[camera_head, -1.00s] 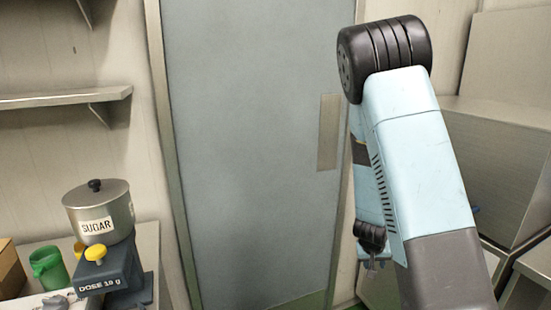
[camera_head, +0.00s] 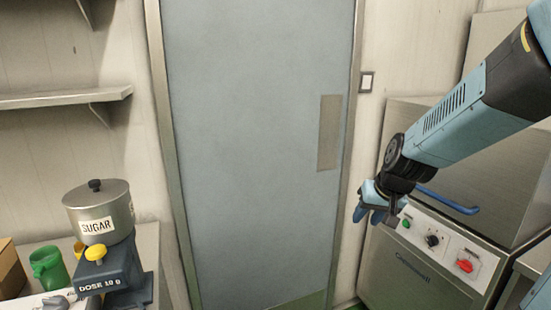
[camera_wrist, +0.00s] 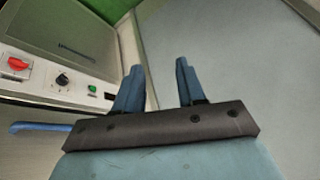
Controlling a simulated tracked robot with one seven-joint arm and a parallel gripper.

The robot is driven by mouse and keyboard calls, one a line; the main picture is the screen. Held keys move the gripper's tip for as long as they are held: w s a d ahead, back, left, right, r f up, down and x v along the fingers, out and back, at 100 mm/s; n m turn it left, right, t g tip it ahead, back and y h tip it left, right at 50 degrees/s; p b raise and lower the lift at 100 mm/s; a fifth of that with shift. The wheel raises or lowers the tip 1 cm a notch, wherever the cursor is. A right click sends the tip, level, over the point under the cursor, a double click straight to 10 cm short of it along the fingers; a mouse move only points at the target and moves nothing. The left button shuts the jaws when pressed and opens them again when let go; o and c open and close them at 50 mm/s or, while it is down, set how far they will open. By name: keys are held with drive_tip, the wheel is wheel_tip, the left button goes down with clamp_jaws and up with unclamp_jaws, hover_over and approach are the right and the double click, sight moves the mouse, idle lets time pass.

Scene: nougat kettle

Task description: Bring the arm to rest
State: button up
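My gripper (camera_head: 374,203) hangs at the right of the head view, in front of the door's right edge and the steel machine. In the wrist view my gripper (camera_wrist: 155,82) shows two blue fingers standing apart with nothing between them. It is open and empty. My arm comes in from the right edge of the head view and slants down to the left.
A steel machine (camera_head: 405,270) with a control panel, red switch and blue handle (camera_head: 447,201) stands close by the gripper. A grey door (camera_head: 250,130) fills the middle. A sugar pot (camera_head: 98,210) on a dosing stand and a green cup (camera_head: 49,268) are at left.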

drive_tip(key=s+r+h, duration=0.1)
drive_tip(key=s+r, duration=1)
drive_tip(key=s, duration=0.5)
drive_tip(key=shift+s+d+r+n+t+h, duration=0.15)
drive_tip(key=shift+s+d+n+t+h, duration=0.1)
drive_tip(key=shift+d+n+t+h, duration=0.1)
drive_tip(key=shift+o, duration=0.3)
drive_tip(key=shift+s, duration=0.15)
